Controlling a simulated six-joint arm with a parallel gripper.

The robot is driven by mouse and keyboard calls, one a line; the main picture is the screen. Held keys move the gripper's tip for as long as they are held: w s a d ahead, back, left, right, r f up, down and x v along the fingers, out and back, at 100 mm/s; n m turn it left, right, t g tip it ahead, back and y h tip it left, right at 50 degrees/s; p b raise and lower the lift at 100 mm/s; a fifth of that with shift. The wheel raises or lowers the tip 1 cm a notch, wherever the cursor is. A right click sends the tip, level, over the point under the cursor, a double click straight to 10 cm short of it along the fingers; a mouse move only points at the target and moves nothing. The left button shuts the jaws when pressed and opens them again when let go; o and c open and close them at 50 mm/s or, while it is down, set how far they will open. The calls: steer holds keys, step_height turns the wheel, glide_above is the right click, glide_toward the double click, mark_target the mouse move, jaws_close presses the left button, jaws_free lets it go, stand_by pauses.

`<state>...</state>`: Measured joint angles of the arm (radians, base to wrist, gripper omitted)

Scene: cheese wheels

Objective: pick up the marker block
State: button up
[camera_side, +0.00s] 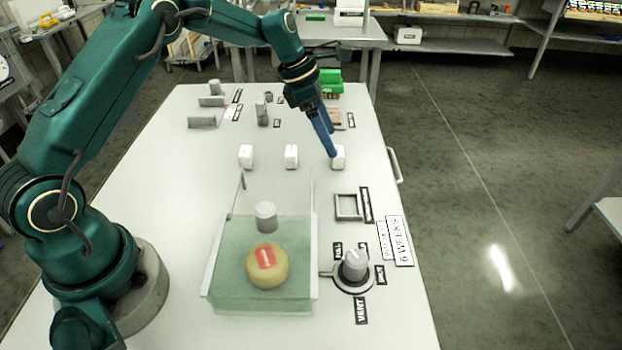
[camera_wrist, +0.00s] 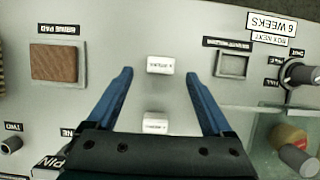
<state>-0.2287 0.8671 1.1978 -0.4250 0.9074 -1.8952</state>
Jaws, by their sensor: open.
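Several small white blocks with printed faces stand in a row across the table; which one the task means by marker block I cannot tell for sure. In the side view they are a left block (camera_side: 246,157), a middle block (camera_side: 291,157) and a right block (camera_side: 340,159). My gripper (camera_side: 331,152), with blue fingers, points down at the right block and partly covers it. In the wrist view my gripper (camera_wrist: 159,73) is open, with a white block (camera_wrist: 160,65) between its fingertips and clear space on both sides. Another white block (camera_wrist: 155,123) lies closer to the palm.
An empty square frame (camera_side: 348,207) lies in front of the right block. A glass-walled tank (camera_side: 225,290) holds a cheese wheel (camera_side: 267,272) with a red label; a grey cylinder (camera_side: 266,216) shows behind it. A dial (camera_side: 355,265) stands right of the tank. A brown pad (camera_wrist: 54,63) lies left of the fingers.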

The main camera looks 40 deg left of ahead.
steer(key=shift+x, duration=2.15)
steer(key=shift+r, duration=0.1)
jaws_close()
